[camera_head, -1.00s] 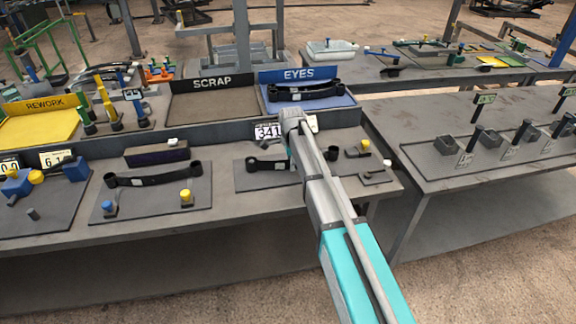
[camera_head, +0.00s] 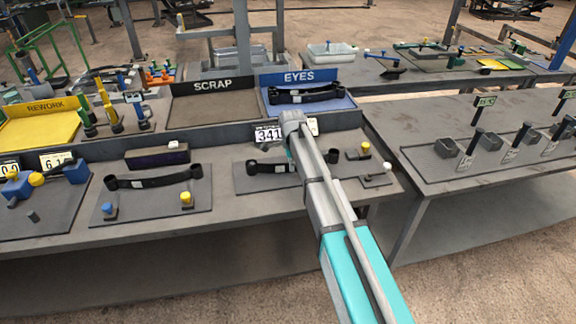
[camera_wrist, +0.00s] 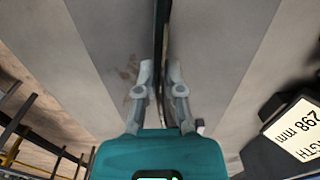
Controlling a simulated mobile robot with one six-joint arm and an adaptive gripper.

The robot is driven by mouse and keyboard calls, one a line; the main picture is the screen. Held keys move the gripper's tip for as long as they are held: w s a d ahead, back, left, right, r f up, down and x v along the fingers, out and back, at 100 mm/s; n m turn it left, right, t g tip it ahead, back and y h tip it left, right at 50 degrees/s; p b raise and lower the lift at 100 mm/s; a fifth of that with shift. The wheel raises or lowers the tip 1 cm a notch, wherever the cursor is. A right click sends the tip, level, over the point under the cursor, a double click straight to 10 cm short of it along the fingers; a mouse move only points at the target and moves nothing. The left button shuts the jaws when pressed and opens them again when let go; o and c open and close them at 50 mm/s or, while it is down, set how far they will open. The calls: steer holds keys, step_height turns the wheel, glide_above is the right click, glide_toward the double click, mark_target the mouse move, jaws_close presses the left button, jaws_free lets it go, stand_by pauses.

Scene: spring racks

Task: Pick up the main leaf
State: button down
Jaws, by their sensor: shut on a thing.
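The main leaf, which I take to be the dark curved leaf with a rolled eye, lies low over the grey mat at the right of the near bench (camera_head: 262,167); my arm hides its right part. In the wrist view the leaf (camera_wrist: 158,25) shows edge-on as a thin dark strip running up from between the fingers. My gripper (camera_wrist: 160,68) is shut on it, one finger on each side. In the head view my arm hides the fingers. Whether the leaf is clear of the mat, I cannot tell.
A second dark leaf (camera_head: 153,180) lies on the mat to the left. Behind are the EYES tray (camera_head: 340,103) with leaves in it, and the empty SCRAP tray (camera_head: 213,108). A length display (camera_wrist: 298,128) stands close by. Small posts stand right of my arm.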

steer(key=shift+r, duration=0.15)
stand_by(0.3)
step_height(320, 180, up, 10)
steer(key=p, duration=1)
stand_by(0.9)
steer(key=shift+s, duration=0.15)
